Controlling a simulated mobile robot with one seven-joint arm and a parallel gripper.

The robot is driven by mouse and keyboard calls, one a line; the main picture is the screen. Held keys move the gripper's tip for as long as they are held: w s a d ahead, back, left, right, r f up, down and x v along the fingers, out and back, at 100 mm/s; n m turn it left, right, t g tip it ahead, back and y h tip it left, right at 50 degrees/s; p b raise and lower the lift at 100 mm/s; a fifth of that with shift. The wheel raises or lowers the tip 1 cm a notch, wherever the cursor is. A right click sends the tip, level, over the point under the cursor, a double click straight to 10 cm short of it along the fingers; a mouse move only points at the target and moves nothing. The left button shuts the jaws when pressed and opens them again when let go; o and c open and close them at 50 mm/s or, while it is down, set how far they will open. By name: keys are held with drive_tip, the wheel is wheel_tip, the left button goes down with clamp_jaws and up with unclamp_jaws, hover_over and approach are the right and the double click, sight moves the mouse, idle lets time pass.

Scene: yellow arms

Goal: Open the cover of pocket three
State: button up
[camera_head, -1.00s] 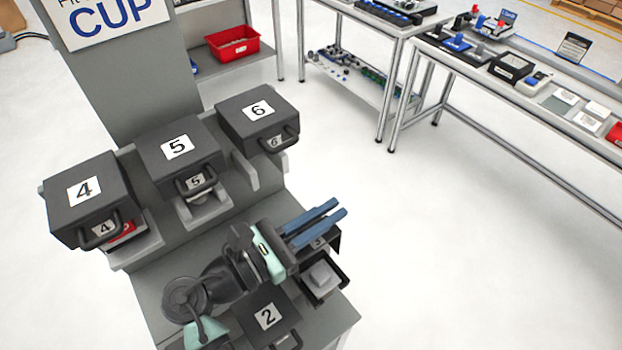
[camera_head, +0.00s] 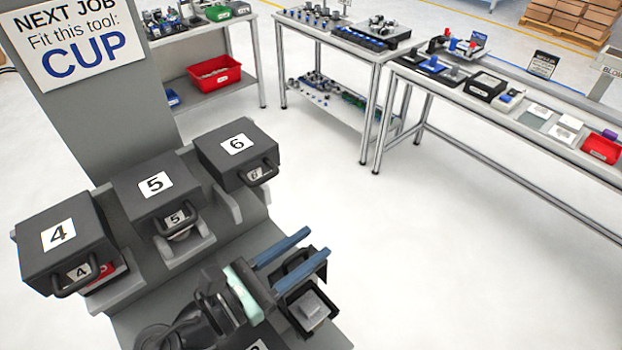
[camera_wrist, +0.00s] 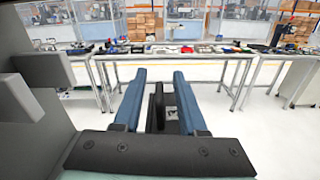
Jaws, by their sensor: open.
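My gripper (camera_head: 318,243) has two blue fingers, spread apart, reaching over pocket three at the front right of the grey stand. The dark cover of pocket three (camera_head: 302,268) is partly hidden by the fingers; it looks raised, and how far it is swung I cannot tell. A black tray (camera_head: 294,318) with a grey block (camera_head: 311,303) in it shows uncovered just below the fingers. In the wrist view, my gripper (camera_wrist: 160,76) has a dark upright part of the cover (camera_wrist: 158,105) between its fingers, with a small label (camera_wrist: 172,113) beside it. No grip on it shows.
Shut covers four (camera_head: 62,240), five (camera_head: 152,185) and six (camera_head: 235,150) stand on the upper step. A sign post (camera_head: 115,125) rises behind them. Workbenches (camera_head: 480,110) with parts stand farther back. The floor right of the stand is clear.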

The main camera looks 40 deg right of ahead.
drive_tip(key=a+b, duration=0.3)
drive_tip(key=a, duration=0.8)
drive_tip(key=shift+s+a, duration=0.15)
drive_tip(key=shift+a, duration=0.2)
